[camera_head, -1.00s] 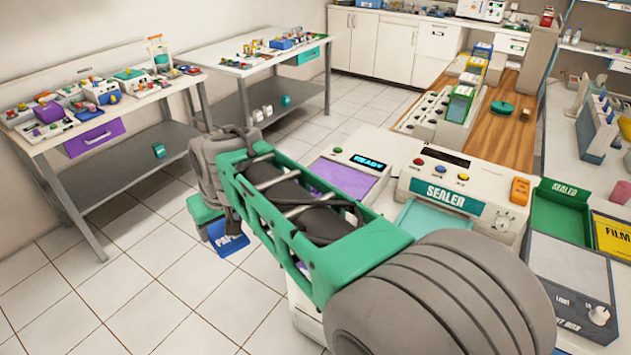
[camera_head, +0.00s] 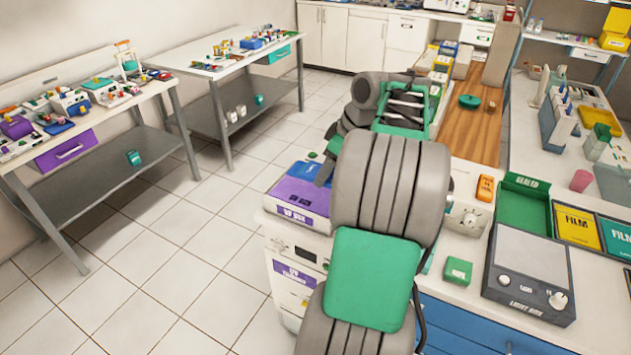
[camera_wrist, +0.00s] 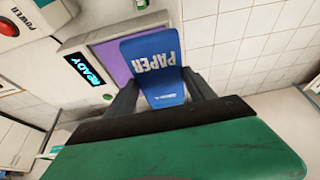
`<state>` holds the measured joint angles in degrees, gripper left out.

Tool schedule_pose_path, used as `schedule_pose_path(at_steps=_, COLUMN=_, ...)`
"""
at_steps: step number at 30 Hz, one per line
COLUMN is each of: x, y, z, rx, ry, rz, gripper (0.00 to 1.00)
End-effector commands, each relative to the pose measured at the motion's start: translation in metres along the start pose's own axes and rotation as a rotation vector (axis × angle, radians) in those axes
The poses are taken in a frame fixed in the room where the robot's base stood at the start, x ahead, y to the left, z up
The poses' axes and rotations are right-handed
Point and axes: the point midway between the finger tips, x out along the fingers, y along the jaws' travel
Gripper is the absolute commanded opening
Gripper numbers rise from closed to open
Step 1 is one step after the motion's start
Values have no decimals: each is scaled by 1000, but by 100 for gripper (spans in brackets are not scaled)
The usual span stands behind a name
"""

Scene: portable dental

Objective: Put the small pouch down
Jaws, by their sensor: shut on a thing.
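The small pouch (camera_wrist: 152,58), blue with the word PAPER in white, shows in the wrist view. My gripper (camera_wrist: 163,92) is shut on its lower part, with a dark finger on either side. Behind the pouch is a purple panel (camera_wrist: 112,62) next to a lit READY display (camera_wrist: 88,69). I cannot tell whether the pouch touches the panel.
A purple-fronted unit (camera_head: 300,200) stands at the counter's left end. A green SEALED tray (camera_head: 524,206), a light box (camera_head: 530,262) and a small green box (camera_head: 458,270) sit to the right. Two side tables and open tiled floor (camera_head: 190,270) lie to the left.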

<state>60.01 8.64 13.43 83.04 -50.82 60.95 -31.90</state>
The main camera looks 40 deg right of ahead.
Motion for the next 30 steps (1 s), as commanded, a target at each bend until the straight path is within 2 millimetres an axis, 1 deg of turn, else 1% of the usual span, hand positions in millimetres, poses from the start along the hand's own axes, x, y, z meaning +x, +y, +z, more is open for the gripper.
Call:
schedule_pose_path(at_steps=1, x=9, y=9, z=-9, rx=-2, ry=-1, rz=-4, gripper=21)
schedule_pose_path(at_steps=3, x=22, y=23, z=-20, rx=-2, ry=-1, rz=-4, gripper=21)
schedule_pose_path(at_steps=6, x=52, y=35, z=-22, rx=1, ry=-2, rz=-4, gripper=21)
schedule_pose_path(at_steps=9, x=70, y=45, z=-25, rx=0, ry=-1, rz=-2, gripper=21)
schedule_pose_path(at_steps=14, x=86, y=53, z=-28, rx=0, ry=0, rz=0, gripper=21)
schedule_pose_path(at_steps=15, x=93, y=55, z=-28, rx=0, ry=-1, rz=-2, gripper=21)
schedule_pose_path(at_steps=18, x=109, y=54, z=-20, rx=3, ry=-2, rz=-2, gripper=21)
schedule_pose_path(at_steps=21, x=118, y=55, z=-16, rx=2, ry=-1, rz=2, gripper=21)
schedule_pose_path(at_steps=26, x=119, y=55, z=-16, rx=1, ry=0, rz=2, gripper=21)
schedule_pose_path(at_steps=30, x=123, y=55, z=-14, rx=1, ry=0, rz=2, gripper=21)
